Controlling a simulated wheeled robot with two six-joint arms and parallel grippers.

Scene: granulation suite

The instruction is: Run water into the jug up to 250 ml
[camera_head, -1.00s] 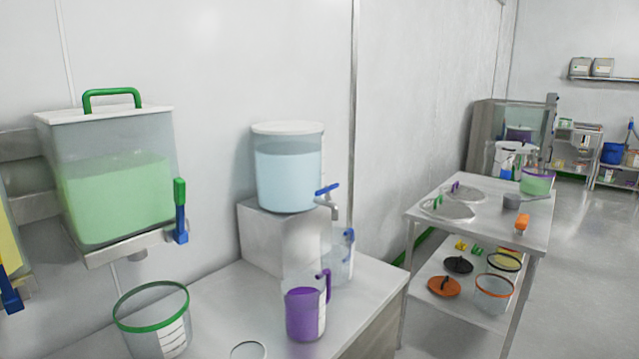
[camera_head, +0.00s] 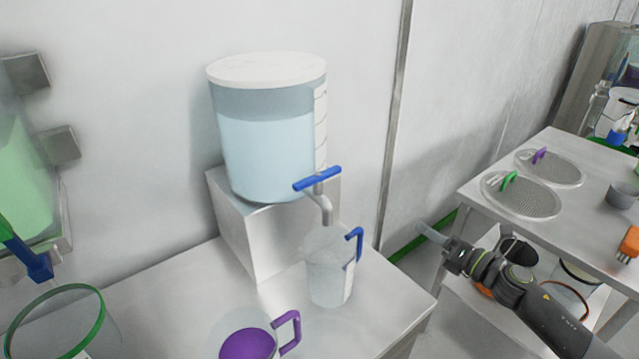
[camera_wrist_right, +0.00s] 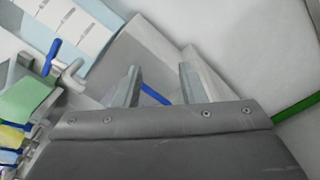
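The jug (camera_head: 328,275) is clear with a blue handle (camera_head: 355,245). It stands upright on the bench under the tap (camera_head: 322,207) of the water tank (camera_head: 265,150). I cannot tell a water level in it. The tap's blue lever (camera_head: 317,179) sits on top of the spout; a blue lever also shows at left in the right wrist view (camera_wrist_right: 52,57). My right gripper (camera_head: 432,236) is right of the jug, apart from it. In the right wrist view its fingers (camera_wrist_right: 157,86) are spread, with a blue strip visible beyond them. My left gripper is out of view.
A jug with purple contents (camera_head: 248,345) stands in front of the clear jug. A green-rimmed container (camera_head: 98,305) is at front left. The tank rests on a metal block (camera_head: 262,237) by the wall. A steel table with mesh lids (camera_head: 522,196) stands at right.

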